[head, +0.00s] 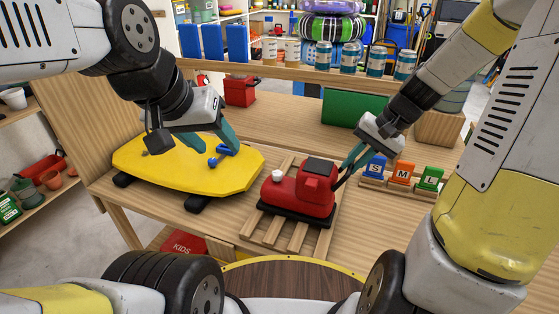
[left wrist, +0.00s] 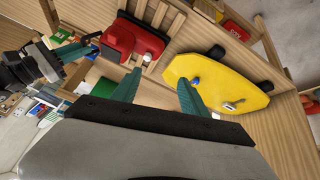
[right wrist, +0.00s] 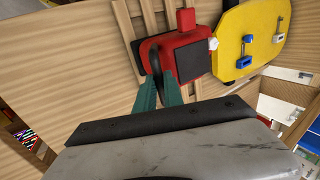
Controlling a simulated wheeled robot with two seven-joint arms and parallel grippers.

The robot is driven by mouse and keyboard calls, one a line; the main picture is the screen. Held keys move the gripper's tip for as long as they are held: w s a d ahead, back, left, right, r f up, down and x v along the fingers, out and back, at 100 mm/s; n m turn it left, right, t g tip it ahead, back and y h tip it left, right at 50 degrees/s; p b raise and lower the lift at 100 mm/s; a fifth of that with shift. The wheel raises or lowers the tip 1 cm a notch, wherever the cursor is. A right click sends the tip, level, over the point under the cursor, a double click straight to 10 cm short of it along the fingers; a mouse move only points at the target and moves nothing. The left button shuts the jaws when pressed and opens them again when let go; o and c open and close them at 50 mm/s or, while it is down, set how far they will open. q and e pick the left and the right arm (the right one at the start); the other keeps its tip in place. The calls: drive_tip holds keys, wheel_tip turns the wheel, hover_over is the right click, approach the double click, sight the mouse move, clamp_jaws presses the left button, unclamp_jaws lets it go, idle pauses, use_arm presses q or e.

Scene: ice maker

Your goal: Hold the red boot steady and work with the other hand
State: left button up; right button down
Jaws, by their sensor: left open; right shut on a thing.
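The red boot (head: 312,190) has a black sole, a black patch on top and a white knob. It rests on wooden slats on the bench. My right gripper (head: 352,165) is at its right side, shut on a black strap-like part of the boot (right wrist: 185,57), as the right wrist view shows. My left gripper (head: 207,143) is open and empty, above a yellow board (head: 140,160) to the left of the boot. A small blue clamp-like piece (head: 221,152) lies on the board beside the left fingers. The fingers partly hide the board.
Blue, orange and green S, M and L blocks (head: 402,172) stand right of the boot. A green box (head: 353,106) and a red box (head: 239,91) are behind. Cans (head: 348,60) line the shelf above. A round dark tabletop (head: 285,282) is in front.

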use_arm(q)
drive_tip(key=shift+w, duration=0.1)
idle(0.4)
drive_tip(key=n+g+y, duration=0.2)
drive_tip(key=n+g, duration=0.4)
drive_tip(key=n, duration=1.2)
hover_over(278, 173)
wheel_tip(278, 173, down, 11)
wheel_tip(278, 173, down, 12)
drive_tip(key=shift+r, duration=0.25)
clamp_jaws()
